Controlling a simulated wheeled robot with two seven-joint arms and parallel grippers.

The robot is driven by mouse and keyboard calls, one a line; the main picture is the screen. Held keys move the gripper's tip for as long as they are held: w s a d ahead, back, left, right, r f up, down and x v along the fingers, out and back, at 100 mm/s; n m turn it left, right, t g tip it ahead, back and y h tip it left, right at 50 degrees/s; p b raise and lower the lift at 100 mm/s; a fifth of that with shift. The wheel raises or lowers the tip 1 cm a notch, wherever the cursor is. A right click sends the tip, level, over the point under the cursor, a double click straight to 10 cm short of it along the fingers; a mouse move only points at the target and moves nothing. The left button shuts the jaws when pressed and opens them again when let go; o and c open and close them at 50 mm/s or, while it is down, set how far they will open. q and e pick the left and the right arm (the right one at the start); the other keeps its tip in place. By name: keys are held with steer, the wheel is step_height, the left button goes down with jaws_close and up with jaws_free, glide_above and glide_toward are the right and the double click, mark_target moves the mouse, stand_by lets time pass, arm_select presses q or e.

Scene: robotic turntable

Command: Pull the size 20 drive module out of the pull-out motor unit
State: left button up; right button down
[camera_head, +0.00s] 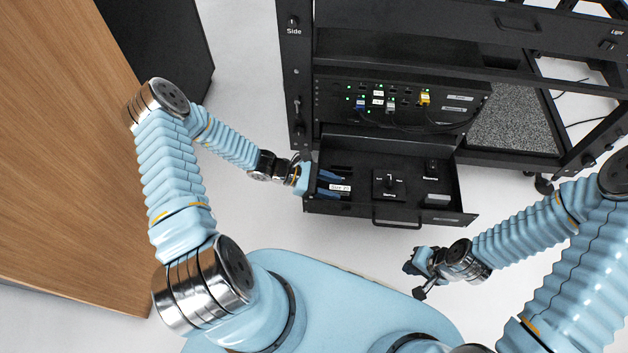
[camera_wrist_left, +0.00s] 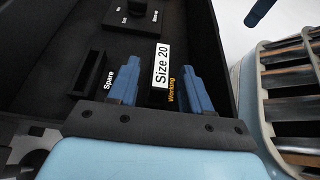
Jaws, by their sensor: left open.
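The pull-out motor unit (camera_head: 440,213) is a black drawer, pulled out of the rack. In the left wrist view, the size 20 drive module (camera_wrist_left: 161,66) shows a white "Size 20" label beside the yellow word "Working". The label also shows at the drawer's left front in the head view (camera_head: 340,188). My left gripper (camera_head: 328,182) reaches over the drawer's left side. Its two blue fingers (camera_wrist_left: 160,88) are open, on either side of the module; contact cannot be told. My right gripper (camera_head: 417,272) hangs apart, in front of the drawer; its jaw state is unclear.
A slot marked "Spare" (camera_wrist_left: 90,72) lies left of the fingers in the wrist view. A black switch block (camera_head: 389,185) sits mid-drawer. A panel with cables and green lights (camera_head: 395,105) is above the drawer. A wooden surface (camera_head: 60,150) stands at the left.

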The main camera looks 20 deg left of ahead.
mark_target(337, 188)
arm_select(q)
steer(key=shift+x, duration=0.95)
steer(key=shift+c, duration=0.3)
jaws_close()
steer(key=shift+r+p, duration=1.85)
steer(key=shift+r, duration=0.5)
